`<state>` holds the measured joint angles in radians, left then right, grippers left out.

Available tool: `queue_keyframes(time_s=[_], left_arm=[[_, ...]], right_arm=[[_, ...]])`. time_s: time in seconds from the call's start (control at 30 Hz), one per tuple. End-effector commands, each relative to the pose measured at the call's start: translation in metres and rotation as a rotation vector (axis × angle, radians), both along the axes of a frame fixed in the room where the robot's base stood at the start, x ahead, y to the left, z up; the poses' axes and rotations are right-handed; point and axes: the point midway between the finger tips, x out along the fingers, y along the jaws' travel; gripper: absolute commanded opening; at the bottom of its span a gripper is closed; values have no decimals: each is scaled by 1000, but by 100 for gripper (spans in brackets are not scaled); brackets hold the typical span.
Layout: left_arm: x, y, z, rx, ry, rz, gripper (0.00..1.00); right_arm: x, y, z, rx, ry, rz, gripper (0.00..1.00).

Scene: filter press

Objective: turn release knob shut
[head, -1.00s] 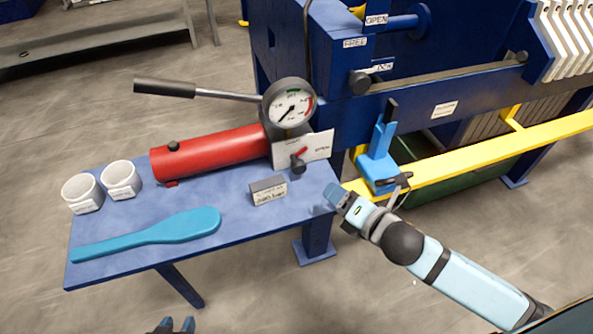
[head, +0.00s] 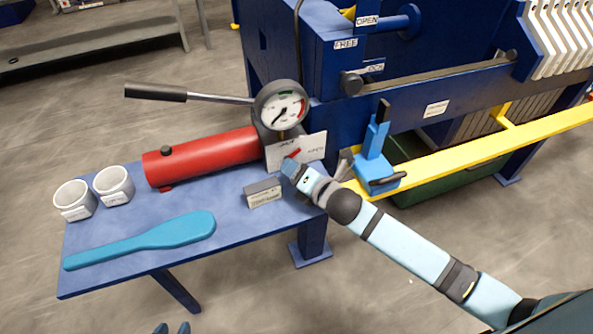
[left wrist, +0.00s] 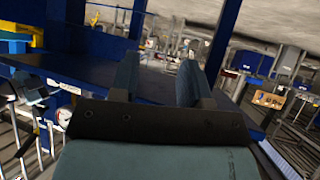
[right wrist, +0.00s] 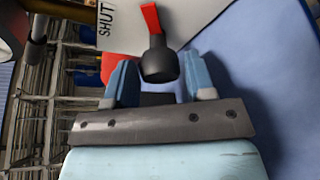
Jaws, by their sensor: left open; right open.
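The release knob is a dark knob with a red lever, on the front of the red pump. In the head view only its red lever (head: 293,154) shows, before a white label plate (head: 312,149); my right gripper hides the rest. In the right wrist view the dark knob (right wrist: 159,62) stands between and just beyond the open fingers of my right gripper (right wrist: 160,80), with the word SHUT on the plate to its left. I cannot tell whether a finger touches it. My left gripper (head: 172,328) is open and empty at the bottom edge, away from the table; its fingers show in the left wrist view (left wrist: 158,80).
The red cylinder (head: 203,157) carries a gauge (head: 282,107) and a long pump handle (head: 190,94). A small grey block (head: 262,194), a teal paddle (head: 150,240) and two white cups (head: 113,184) are on the blue table (head: 110,279). A blue clamp-like piece (head: 376,155) stands on the yellow rail.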

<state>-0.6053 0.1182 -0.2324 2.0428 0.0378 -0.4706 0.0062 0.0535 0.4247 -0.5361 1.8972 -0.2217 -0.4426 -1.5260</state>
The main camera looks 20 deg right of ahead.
Motion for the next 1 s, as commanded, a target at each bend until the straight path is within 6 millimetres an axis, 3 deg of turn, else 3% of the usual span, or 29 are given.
queue_keyframes(time_s=[0.07,0.2,0.23,0.57,1.0], left_arm=[[0,-1,0,-3,0,1,43],[0,-2,0,-5,0,1,43],[0,-2,0,-5,0,1,43],[0,0,11,4,-10,-5,43],[-6,7,60,51,-48,-30,43]], right_arm=[[0,0,0,0,0,0,50],[0,0,0,0,0,0,20],[0,0,0,0,0,0,16],[0,0,3,-41,-1,1,16],[0,1,12,-358,-13,0,16]])
